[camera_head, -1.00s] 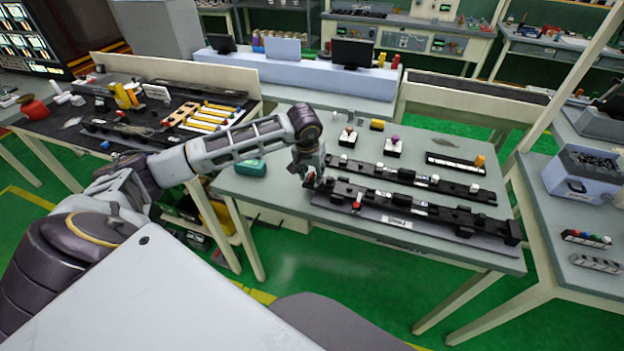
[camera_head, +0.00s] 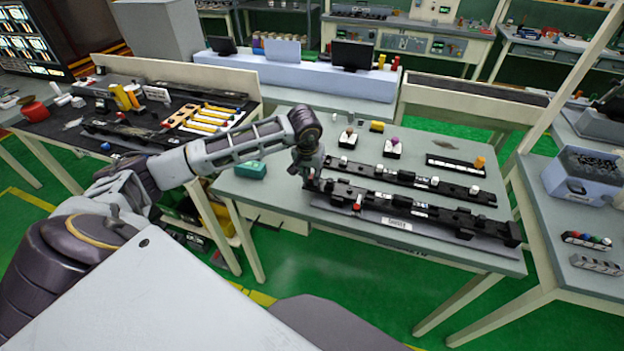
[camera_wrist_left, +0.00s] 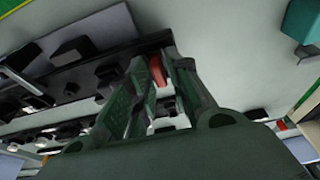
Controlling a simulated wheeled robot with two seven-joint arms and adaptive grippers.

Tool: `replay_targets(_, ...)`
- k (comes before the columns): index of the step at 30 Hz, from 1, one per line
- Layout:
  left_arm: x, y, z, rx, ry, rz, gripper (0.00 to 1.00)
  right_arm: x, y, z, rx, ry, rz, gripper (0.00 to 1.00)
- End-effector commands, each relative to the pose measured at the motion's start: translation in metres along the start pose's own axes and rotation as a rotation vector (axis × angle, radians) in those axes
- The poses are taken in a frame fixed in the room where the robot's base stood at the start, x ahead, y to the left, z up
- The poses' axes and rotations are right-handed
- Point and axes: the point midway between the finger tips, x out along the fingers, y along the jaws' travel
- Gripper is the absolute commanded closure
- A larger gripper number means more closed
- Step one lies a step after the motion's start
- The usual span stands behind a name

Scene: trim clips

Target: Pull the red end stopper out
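The red end stopper (camera_wrist_left: 157,72) shows in the left wrist view between my gripper's two fingers, at the end of a black rail (camera_wrist_left: 90,72). My left gripper (camera_head: 308,183) points down at the left end of the black rails on the grey table. In the left wrist view its green-grey fingers (camera_wrist_left: 158,80) stand close on either side of the red stopper. I cannot tell whether they press on it. In the head view the gripper mostly hides the stopper. My right gripper is not in view.
Another small red part (camera_head: 357,205) sits on the front rail (camera_head: 440,215). A teal box (camera_head: 251,170) lies left of the gripper on the table. Small white blocks with knobs (camera_head: 393,149) stand behind the rails. The table's front strip is clear.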

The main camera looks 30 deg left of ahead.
Motion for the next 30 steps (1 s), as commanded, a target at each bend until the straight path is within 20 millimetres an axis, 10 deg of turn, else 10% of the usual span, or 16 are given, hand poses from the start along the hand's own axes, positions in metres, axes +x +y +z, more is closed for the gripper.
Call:
replay_targets(4, 0.0001, -0.0001, 0.0001, 0.000, 0.000, 0.000, 0.62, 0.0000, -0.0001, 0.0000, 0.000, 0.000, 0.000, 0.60)
replay_targets(30, -0.0047, 0.0001, -0.0010, 0.000, 0.000, 0.000, 0.62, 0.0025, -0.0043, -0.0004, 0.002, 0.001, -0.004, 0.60)
